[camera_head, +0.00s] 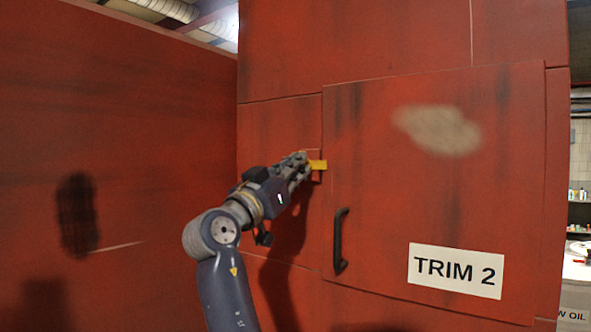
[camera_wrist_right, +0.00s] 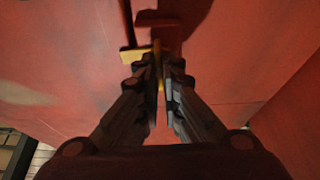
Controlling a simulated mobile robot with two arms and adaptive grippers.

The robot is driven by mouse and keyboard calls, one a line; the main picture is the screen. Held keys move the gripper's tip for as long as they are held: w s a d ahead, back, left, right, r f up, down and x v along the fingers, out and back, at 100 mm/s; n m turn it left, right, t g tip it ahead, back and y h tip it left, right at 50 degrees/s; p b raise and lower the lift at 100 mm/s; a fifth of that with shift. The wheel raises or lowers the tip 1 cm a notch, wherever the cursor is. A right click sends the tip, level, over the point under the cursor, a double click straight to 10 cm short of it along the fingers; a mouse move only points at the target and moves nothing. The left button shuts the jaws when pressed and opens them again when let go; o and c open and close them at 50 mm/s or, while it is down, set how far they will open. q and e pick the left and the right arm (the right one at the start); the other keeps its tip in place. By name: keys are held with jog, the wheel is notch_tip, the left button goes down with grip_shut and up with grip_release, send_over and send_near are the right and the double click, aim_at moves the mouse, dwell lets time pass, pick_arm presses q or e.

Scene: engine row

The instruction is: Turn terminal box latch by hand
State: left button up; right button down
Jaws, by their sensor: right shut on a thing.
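The terminal box is red, and its door (camera_head: 400,200) carries a "TRIM 2" label (camera_head: 455,270). A yellow latch (camera_head: 318,165) sits at the door's left edge, pointing sideways across the seam. My right gripper (camera_head: 307,164) reaches it from the left and is shut on it. In the right wrist view the latch (camera_wrist_right: 138,55) shows at the fingertips of my right gripper (camera_wrist_right: 160,68), with part of it between them. The fingers hide some of the latch. My left gripper is not in view.
A black handle (camera_head: 340,240) stands out from the door below the latch. A red wall (camera_head: 130,130) fills the left side, close to my arm. A shelf with small bottles (camera_head: 578,195) and a round white top (camera_head: 578,262) show at the far right.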

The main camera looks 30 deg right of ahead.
jog(key=shift+n, duration=0.4)
jog(key=shift+s+a+r+n+t+y, duration=0.15)
jog(key=shift+n+t+y, duration=0.85)
jog(key=shift+n, duration=2.5)
jog(key=shift+s+d+r+n+t+y, duration=0.1)
jog(key=shift+r+n+t+y, duration=0.2)
jog(key=shift+n+y, duration=2.25)
jog(key=shift+s+a+r+n+t+y, duration=0.1)
jog(key=shift+n+t+y, duration=0.45)
jog(key=shift+n, duration=3.9)
jog(key=c, duration=1.8)
grip_release()
jog(key=shift+w+f, duration=0.1)
jog(key=shift+f, duration=0.1)
jog(key=shift+d+f, duration=0.1)
jog(key=shift+d, duration=0.1)
